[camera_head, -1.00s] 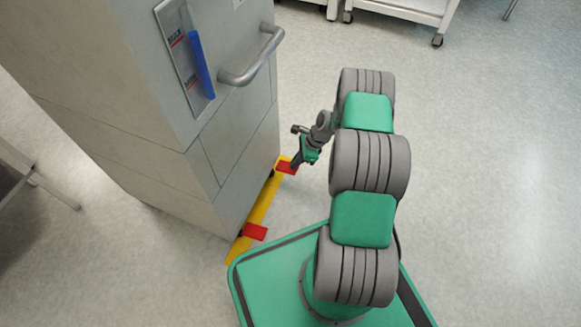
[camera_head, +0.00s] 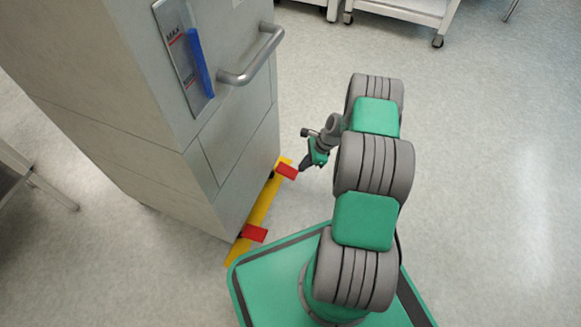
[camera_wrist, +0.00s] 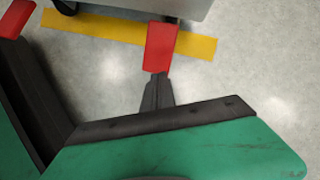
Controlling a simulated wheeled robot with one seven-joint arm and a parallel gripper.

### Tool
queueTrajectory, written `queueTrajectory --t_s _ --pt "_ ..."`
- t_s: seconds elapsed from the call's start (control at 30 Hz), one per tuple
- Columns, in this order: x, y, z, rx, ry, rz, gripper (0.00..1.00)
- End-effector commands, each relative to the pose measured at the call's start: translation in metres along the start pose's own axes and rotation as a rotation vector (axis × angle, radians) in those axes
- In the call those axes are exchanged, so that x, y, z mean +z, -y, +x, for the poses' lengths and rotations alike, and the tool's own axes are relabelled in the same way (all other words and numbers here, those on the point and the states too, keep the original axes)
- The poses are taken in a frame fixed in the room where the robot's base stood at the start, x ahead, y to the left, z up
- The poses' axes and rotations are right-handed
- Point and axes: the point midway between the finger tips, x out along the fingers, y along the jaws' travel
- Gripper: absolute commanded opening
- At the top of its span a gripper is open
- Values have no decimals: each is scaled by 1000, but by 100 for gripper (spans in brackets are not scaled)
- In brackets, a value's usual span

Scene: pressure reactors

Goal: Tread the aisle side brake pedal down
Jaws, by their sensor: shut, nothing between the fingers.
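Two red pedals stick out from a yellow bar (camera_head: 262,207) at the foot of a grey cabinet (camera_head: 130,120). The far pedal (camera_head: 287,171) and the near pedal (camera_head: 254,233) both show in the head view. I cannot tell from the picture which is the aisle side one. My gripper (camera_head: 304,168) is shut and empty, just right of the far pedal's outer end. In the wrist view the dark fingertips (camera_wrist: 157,86) point at the end of one red pedal (camera_wrist: 161,46); contact cannot be told. Another red pedal (camera_wrist: 15,18) shows at the upper left, partly cut off.
The cabinet has a grey handle (camera_head: 250,65) and a blue-marked gauge panel (camera_head: 190,55) above the pedals. My green base stands close to the near end of the yellow bar. A white cart (camera_head: 405,12) stands at the back. The floor on the right is clear.

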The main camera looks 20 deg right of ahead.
Motion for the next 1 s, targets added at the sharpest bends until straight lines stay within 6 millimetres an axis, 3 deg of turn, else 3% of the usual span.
queueTrajectory --t_s 0.43,1.0 --pt "1 1 -74 -2 0 0 0" --pt "-1 0 -76 -1 0 2 0"
